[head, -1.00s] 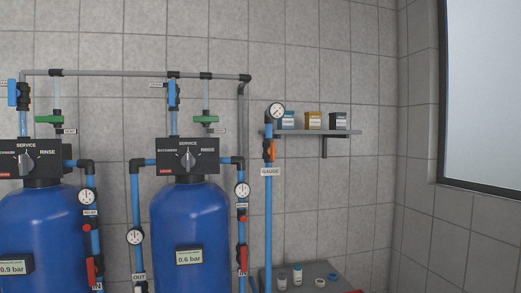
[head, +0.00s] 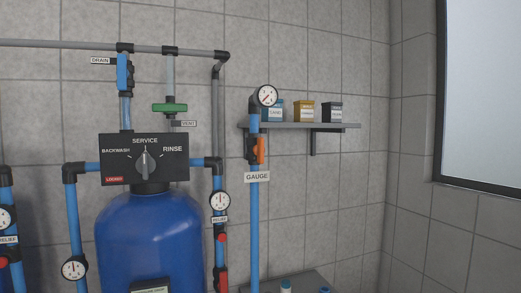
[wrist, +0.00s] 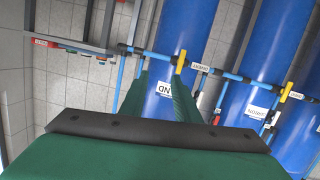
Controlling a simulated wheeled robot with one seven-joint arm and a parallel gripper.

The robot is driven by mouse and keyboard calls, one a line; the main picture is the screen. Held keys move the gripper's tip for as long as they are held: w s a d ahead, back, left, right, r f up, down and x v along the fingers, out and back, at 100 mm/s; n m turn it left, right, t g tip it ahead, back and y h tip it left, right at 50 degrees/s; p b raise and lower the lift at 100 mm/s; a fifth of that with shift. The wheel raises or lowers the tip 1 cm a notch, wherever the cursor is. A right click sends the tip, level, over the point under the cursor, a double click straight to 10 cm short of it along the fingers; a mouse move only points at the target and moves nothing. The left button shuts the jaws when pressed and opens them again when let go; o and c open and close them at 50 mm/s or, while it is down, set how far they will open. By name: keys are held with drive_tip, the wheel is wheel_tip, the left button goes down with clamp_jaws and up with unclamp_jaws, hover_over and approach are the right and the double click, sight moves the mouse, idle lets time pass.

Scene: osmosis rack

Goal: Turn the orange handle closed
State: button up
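The orange handle (head: 260,150) is on a black valve on the blue vertical pipe (head: 254,220), just above the GAUGE label (head: 257,176) in the head view. It stands upright, roughly in line with the pipe. A round gauge (head: 267,96) tops this pipe. My gripper (wrist: 160,88) shows only in the wrist view. Its two green fingers are apart with nothing between them, and blue tanks and pipes lie beyond. I cannot make out the orange handle in the wrist view.
A grey shelf (head: 330,126) with small boxes is right behind the gauge pipe. A blue tank (head: 150,235) with a SERVICE control head (head: 145,158) stands to the left. The wrist view shows yellow handles (wrist: 181,62) on pipes.

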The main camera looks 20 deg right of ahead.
sight(262, 148)
drive_tip(key=w+d+r+h, duration=0.15)
drive_tip(key=w+d, duration=0.35)
drive_tip(key=w, duration=0.6)
drive_tip(key=w+d+r+h, duration=0.1)
drive_tip(key=w+d+r, duration=0.25)
drive_tip(key=w, duration=0.85)
drive_tip(key=w+d+r+m+h, duration=0.1)
drive_tip(key=w+d+r, duration=0.4)
drive_tip(key=w+r, duration=0.3)
drive_tip(key=w+d+r+h, duration=0.1)
drive_tip(key=w+d+r, duration=0.3)
drive_tip(key=w+r, duration=0.5)
drive_tip(key=w+d+r+m+y, duration=0.1)
drive_tip(key=w+d+r, duration=0.15)
drive_tip(key=r, duration=1.05)
drive_tip(key=w+d+r, duration=0.2)
drive_tip(key=w+r, duration=0.1)
drive_tip(key=r, duration=0.9)
drive_tip(key=s+a+r+n+t+y, duration=0.15)
drive_tip(key=s+r, duration=0.25)
drive_tip(key=r, duration=0.9)
drive_tip(key=s+r+t+y, duration=0.1)
drive_tip(key=s+r+y, duration=0.25)
drive_tip(key=r, duration=0.85)
drive_tip(key=w, duration=1)
drive_tip(key=shift+a+r, duration=0.1)
drive_tip(key=shift+a, duration=0.05)
clamp_jaws()
